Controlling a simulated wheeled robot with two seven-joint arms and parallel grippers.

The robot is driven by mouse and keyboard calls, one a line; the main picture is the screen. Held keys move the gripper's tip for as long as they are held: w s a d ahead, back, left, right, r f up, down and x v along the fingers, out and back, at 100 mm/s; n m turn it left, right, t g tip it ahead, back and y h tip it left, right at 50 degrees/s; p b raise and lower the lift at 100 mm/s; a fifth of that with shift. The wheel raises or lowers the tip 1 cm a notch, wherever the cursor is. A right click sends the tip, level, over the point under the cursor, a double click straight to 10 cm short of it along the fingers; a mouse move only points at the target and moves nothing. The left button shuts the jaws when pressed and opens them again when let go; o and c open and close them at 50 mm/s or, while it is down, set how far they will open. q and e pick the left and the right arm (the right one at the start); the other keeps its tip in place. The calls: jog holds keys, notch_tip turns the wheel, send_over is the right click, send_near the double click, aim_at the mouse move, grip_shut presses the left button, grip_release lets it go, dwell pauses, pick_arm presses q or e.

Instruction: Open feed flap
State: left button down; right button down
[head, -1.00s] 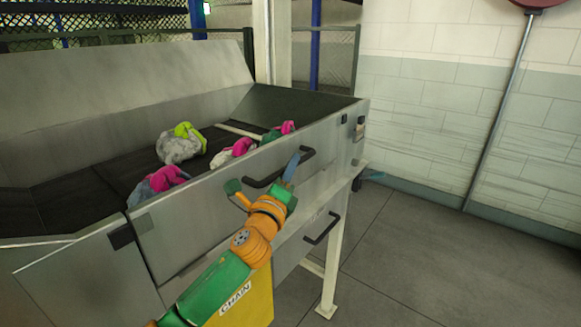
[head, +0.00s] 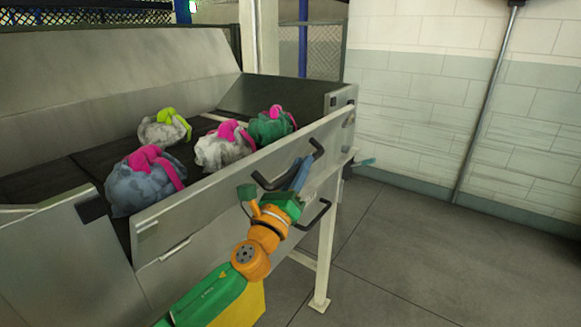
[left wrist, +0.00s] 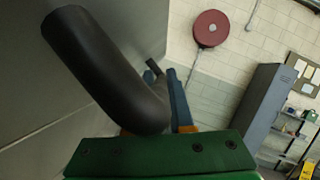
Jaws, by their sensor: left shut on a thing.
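The feed flap (head: 205,212) is the long grey metal panel along the front of the trough. Its top edge is tilted out toward me, and a gap shows at its right end. My left gripper (head: 284,190) is shut on the flap's black bar handle (head: 267,184). In the left wrist view the thick dark handle (left wrist: 105,70) crosses in front of the green gripper body, with a blue finger (left wrist: 182,105) beside it. Part of the handle is hidden by the gripper. My right gripper is not in view.
Several tied bags, including a blue-grey one (head: 143,184) and a green one (head: 271,127), lie in the trough behind the flap. A second black handle (head: 318,214) sits lower on the front. Grey floor (head: 420,255) to the right is clear. The left wrist view shows a red wall reel (left wrist: 210,28).

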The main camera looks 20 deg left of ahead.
pick_arm(q)
notch_tip(320, 180, down, 10)
jog(key=d+m+g+h+b, duration=0.1)
jog(key=m+h+b, duration=0.4)
jog(key=m+b, duration=0.5)
jog(key=shift+s+d, duration=0.45)
jog(key=shift+d, duration=0.25)
jog(key=c, duration=0.8)
grip_release()
jog(key=v, duration=0.7)
jog(key=shift+b, duration=0.4)
